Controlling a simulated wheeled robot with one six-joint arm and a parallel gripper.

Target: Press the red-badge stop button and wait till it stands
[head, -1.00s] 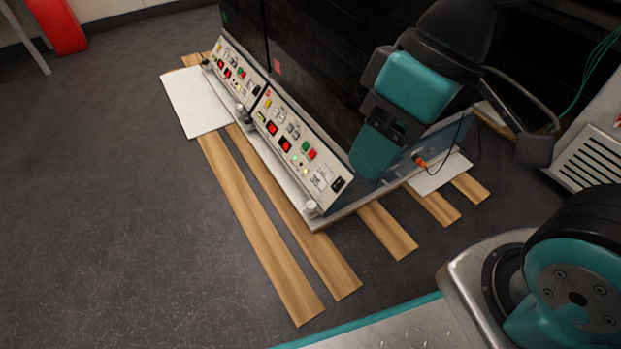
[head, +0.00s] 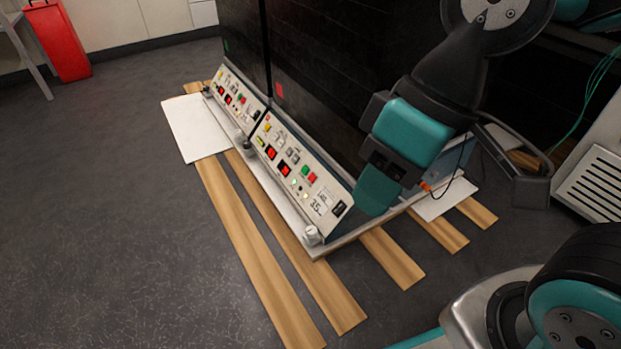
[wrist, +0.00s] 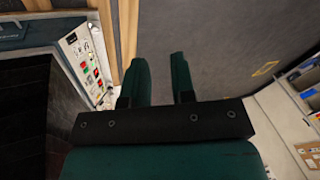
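The red badge (head: 279,90) is a small red square on the dark housing above the nearer control panel (head: 292,172). On that panel, a red button (head: 312,178) sits beside a green button (head: 305,170), near lit red displays (head: 285,170). My gripper (head: 373,198) hangs just right of this panel's near end, apart from the buttons. In the wrist view, its two green fingers (wrist: 159,80) stand apart with nothing between them, so it is open. A panel with small coloured buttons (wrist: 88,68) shows left of the fingers there.
A farther similar panel (head: 238,95) lies below a green badge (head: 226,46). Wooden planks (head: 245,245) and a white board (head: 195,127) lie on the floor under and around the units. A red container (head: 60,42) stands far left. The grey floor at left is clear.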

